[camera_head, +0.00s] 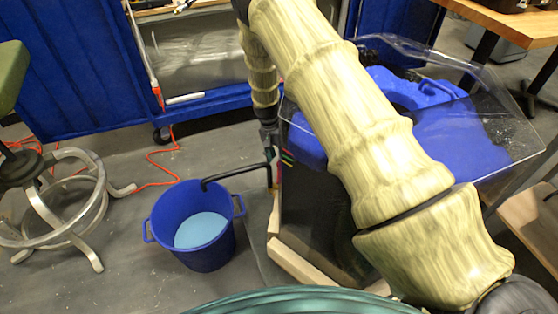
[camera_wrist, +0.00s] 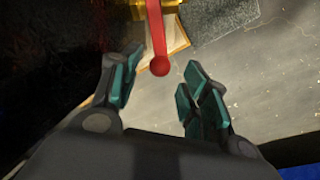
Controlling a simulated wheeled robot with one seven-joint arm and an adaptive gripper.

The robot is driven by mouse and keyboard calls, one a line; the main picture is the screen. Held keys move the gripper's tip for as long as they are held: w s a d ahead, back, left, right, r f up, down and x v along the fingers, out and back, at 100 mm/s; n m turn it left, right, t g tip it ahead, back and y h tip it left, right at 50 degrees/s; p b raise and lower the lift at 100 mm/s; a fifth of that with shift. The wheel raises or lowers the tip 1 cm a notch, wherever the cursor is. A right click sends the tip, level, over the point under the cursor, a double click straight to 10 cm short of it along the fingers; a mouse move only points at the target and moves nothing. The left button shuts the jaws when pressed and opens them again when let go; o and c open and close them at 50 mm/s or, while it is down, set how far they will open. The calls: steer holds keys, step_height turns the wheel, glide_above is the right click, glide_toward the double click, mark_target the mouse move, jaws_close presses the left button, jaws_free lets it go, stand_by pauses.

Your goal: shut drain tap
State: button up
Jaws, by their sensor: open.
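The drain tap's red lever (camera_wrist: 157,35) shows at the top middle of the wrist view, with a round red knob at its near end. A yellow, brass-like part (camera_wrist: 143,6) is at its far end, cut by the frame edge. My gripper (camera_wrist: 161,68) is open, with a teal-padded finger on either side of the knob; I cannot tell whether either touches it. In the head view a black spout pipe (camera_head: 232,172) runs from the tank (camera_head: 480,160) side to over a blue bucket (camera_head: 205,255) holding pale blue liquid. My arm hides much of the tank.
A stool with a metal ring base (camera_head: 60,215) stands at left. A blue cabinet (camera_head: 70,70) is behind, with an orange cord (camera_head: 160,160) on the floor. Wooden strips (camera_head: 300,270) lie at the tank's foot. Grey floor is clear between stool and bucket.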

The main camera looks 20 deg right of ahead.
steer(key=shift+w+a+r, duration=0.1)
steer(key=shift+w+r, duration=0.05)
steer(key=shift+r, duration=0.75)
steer(key=shift+w+a+r, duration=0.1)
steer(key=shift+a+r, duration=0.05)
steer(key=shift+r, duration=0.75)
steer(key=shift+w+a+r, duration=0.1)
steer(key=shift+w+r, duration=0.05)
steer(key=shift+r, duration=0.75)
